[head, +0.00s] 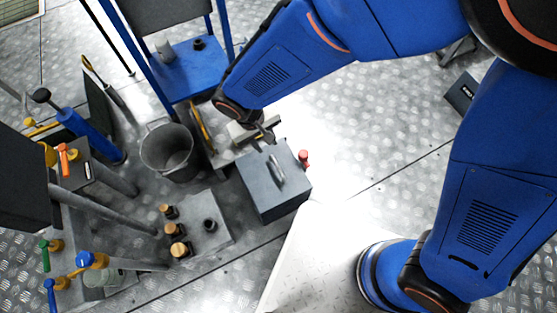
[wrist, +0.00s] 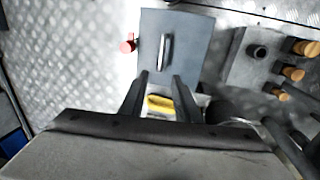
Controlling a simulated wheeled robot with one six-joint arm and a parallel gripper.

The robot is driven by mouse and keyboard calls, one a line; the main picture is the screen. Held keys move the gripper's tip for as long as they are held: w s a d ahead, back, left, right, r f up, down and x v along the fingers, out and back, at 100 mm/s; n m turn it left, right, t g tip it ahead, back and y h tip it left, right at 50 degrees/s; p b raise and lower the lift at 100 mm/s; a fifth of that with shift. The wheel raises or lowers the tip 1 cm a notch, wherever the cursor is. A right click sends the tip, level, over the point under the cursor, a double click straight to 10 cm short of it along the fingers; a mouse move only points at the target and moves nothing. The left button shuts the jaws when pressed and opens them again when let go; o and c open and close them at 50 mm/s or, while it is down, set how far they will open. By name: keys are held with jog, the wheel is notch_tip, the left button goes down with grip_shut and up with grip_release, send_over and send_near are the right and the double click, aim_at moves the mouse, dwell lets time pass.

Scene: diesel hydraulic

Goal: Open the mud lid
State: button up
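The mud lid (head: 262,188) is the flat grey top of a grey box, with a raised light metal bar handle (head: 277,172). It looks closed. In the wrist view the lid (wrist: 188,30) lies ahead of the fingers, with its handle (wrist: 164,52) roughly in line with the gap between them. My gripper (head: 265,135) is at the lid's far edge in the head view, partly hidden by my wrist. In the wrist view my gripper (wrist: 161,76) has its two dark fingers apart with nothing held; contact with the lid cannot be told.
A red knob (head: 304,158) sticks out at the box's side. A grey bucket (head: 168,150) and a plate with orange-capped fittings (head: 205,228) stand to the left. A blue stand (head: 190,70) is behind. Bare metal floor (head: 375,130) lies to the right.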

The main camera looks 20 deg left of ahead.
aim_at(276, 165)
jog(key=f, duration=0.5)
jog(key=w+d+f, duration=0.1)
jog(key=f, duration=0.5)
jog(key=w+d+f, duration=0.1)
jog(key=f, duration=0.5)
jog(key=shift+w+f, duration=0.2)
jog(key=shift+f, duration=0.05)
grip_shut()
